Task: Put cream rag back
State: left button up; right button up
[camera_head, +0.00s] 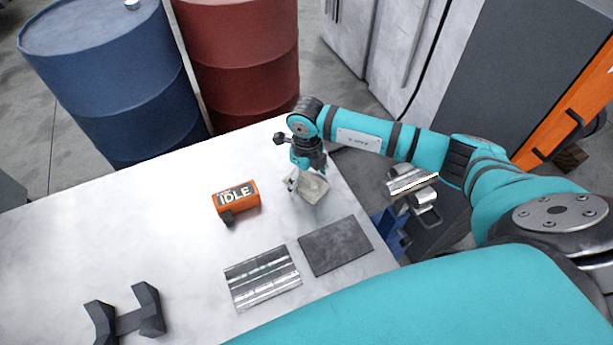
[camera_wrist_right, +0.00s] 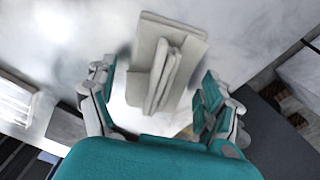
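The cream rag (camera_head: 313,188) lies folded on the white table near its far right edge. In the right wrist view the rag (camera_wrist_right: 168,62) shows a raised fold in its middle, pointing in between the fingers. My right gripper (camera_head: 305,178) points down over the rag. In the wrist view the right gripper (camera_wrist_right: 155,92) is open, with a finger on each side of the fold and gaps visible beside it. I cannot tell how far the fingertips are above the table. My left gripper is not in view.
An orange box marked IDLE (camera_head: 236,198) stands left of the rag. A dark grey plate (camera_head: 335,246) and a ridged metal piece (camera_head: 262,277) lie nearer. A dark bracket (camera_head: 127,316) is front left. Blue (camera_head: 112,75) and red (camera_head: 240,62) barrels stand behind the table (camera_head: 110,220).

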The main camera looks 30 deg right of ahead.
aim_at(306, 175)
jog(key=shift+r, duration=0.1)
jog(key=shift+r, duration=0.2)
notch_tip(306, 175, up, 10)
jog(key=shift+r+b, duration=0.25)
jog(key=shift+b, duration=0.75)
jog(key=shift+r, duration=0.65)
